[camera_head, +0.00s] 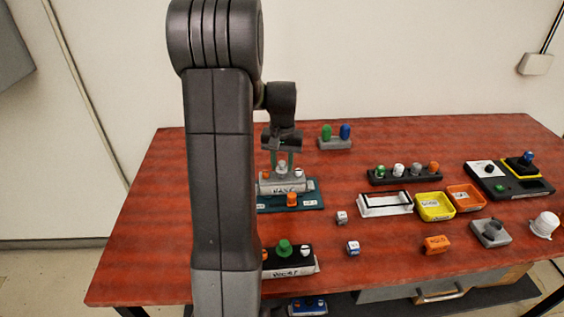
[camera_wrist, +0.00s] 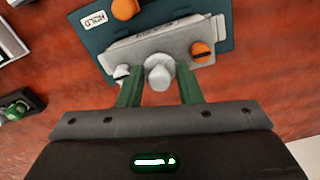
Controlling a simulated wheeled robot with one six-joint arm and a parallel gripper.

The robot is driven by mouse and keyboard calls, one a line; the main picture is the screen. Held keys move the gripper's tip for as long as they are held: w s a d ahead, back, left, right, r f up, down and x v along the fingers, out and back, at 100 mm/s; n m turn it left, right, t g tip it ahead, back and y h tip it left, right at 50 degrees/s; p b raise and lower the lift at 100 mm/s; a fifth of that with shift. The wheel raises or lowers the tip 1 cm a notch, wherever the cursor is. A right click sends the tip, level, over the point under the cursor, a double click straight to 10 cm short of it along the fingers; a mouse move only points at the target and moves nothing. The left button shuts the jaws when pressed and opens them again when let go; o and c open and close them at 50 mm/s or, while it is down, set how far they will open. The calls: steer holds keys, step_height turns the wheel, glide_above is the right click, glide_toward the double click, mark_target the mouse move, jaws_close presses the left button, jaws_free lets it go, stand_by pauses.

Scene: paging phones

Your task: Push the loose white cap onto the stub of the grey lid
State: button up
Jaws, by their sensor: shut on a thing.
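The loose white cap (camera_wrist: 159,70) is pale and rounded, and my gripper (camera_wrist: 159,88) is shut on it between two green fingers. In the head view the cap (camera_head: 281,168) stands at the middle of the grey lid (camera_head: 284,186), with my gripper (camera_head: 281,158) above it. The grey lid (camera_wrist: 132,54) lies on a labelled box on a teal mat (camera_wrist: 226,20). An orange slotted screw (camera_wrist: 201,51) and a white one (camera_wrist: 121,74) sit at the lid's ends. The stub is hidden by the cap, so I cannot tell how far down the cap sits.
An orange knob (camera_head: 292,199) lies on the mat's front. A black-topped box with a green knob (camera_head: 285,247) stands nearer. Behind is a grey stand with green and blue pegs (camera_head: 335,143). Trays, including a yellow one (camera_head: 435,218), fill the right. Small cubes lie between.

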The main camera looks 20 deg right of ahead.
stand_by(0.4)
steer(key=o, duration=1)
steer(key=shift+o, duration=0.6)
steer(key=o, duration=0.4)
steer(key=shift+r+p, duration=2.75)
steer(key=shift+r, duration=0.75)
